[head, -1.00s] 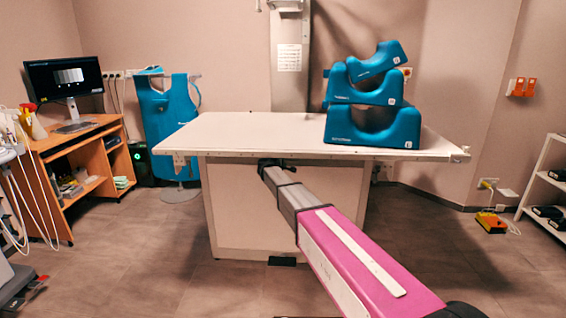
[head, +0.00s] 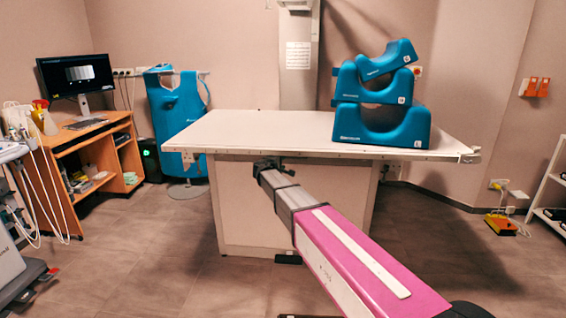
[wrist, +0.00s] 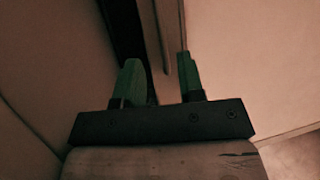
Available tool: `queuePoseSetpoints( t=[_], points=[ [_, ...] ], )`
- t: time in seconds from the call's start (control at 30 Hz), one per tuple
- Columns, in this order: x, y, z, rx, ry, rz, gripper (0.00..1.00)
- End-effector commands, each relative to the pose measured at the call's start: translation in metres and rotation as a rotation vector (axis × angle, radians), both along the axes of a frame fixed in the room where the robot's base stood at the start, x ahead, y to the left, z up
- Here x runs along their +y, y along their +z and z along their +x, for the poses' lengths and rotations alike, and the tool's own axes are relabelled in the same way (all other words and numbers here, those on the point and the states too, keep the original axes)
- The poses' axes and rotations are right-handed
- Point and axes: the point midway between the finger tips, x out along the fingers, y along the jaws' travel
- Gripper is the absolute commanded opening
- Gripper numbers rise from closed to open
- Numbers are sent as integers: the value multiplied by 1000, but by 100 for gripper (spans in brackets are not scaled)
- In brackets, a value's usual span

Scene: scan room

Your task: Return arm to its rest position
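My arm, pink with a grey forearm, reaches from the lower right of the head view to just in front of the table's front edge. My gripper (head: 262,165) is small and dark at its end, and its fingers are hard to make out there. In the wrist view two green fingers of my gripper (wrist: 160,76) stand apart, with nothing visibly held. Behind them are a dark gap and pale upright surfaces, close by. I cannot tell whether the gripper touches the table.
The white scan table (head: 250,130) stands ahead, with several blue cushions (head: 380,124) stacked on its right. A wooden desk (head: 82,150) with a monitor (head: 76,74) is at left. A blue apron (head: 178,118) hangs behind.

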Motion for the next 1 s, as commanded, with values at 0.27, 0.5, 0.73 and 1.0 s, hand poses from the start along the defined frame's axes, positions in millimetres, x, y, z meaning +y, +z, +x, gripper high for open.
queuePoseSetpoints(
  t=[0.27,0.5,0.73,1.0],
  points=[
    [-70,-36,-39,86,-125,140,36],
    [-178,-106,-131,266,-388,440,36],
    [-251,-165,-251,462,-670,776,36],
    [-275,-196,-374,670,-937,1146,36]
  ],
)
